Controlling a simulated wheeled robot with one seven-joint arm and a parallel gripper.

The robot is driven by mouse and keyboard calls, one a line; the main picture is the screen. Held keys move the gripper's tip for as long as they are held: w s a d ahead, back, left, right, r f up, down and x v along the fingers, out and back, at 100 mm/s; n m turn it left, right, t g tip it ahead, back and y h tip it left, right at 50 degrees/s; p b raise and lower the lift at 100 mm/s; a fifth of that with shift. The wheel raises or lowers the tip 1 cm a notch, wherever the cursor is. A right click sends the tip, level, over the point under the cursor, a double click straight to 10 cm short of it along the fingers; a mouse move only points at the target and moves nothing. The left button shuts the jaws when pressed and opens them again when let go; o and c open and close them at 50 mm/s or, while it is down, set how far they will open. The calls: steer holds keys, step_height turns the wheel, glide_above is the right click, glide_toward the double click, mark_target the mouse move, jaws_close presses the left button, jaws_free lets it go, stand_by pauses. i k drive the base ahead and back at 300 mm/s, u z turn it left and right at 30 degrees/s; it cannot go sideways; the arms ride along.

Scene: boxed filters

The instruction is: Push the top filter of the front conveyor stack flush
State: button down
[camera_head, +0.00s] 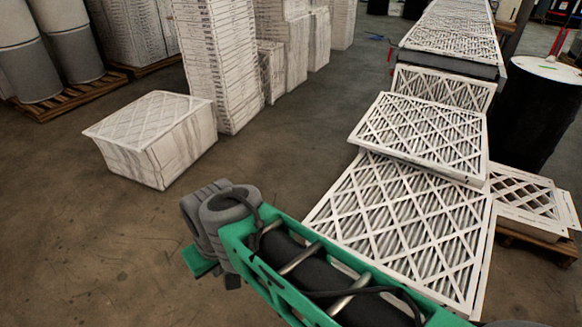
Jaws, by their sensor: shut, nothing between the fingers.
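The top filter (424,133) is a white-framed pleated panel with a diagonal lattice. It lies over the far part of a larger-looking lower filter (395,232) of the same kind. Their edges do not line up: the lower filter's near part is uncovered. Another filter (447,87) shows behind the top one, at the near end of the conveyor row (455,40). My green arm reaches in from the bottom right, in front of the stack, and covers the lower filter's near left part. Its grey jointed end is left of the stack; I make out no gripper fingers there.
A wrapped white box (155,140) stands on the floor at left. Tall wrapped stacks (222,65) stand behind it. A black drum (535,110) and filters on a pallet (530,200) stand close on the right.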

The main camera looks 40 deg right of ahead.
mark_target(427, 230)
steer(key=i, duration=2.2)
steer(key=z, duration=2.05)
steer(key=i, duration=1)
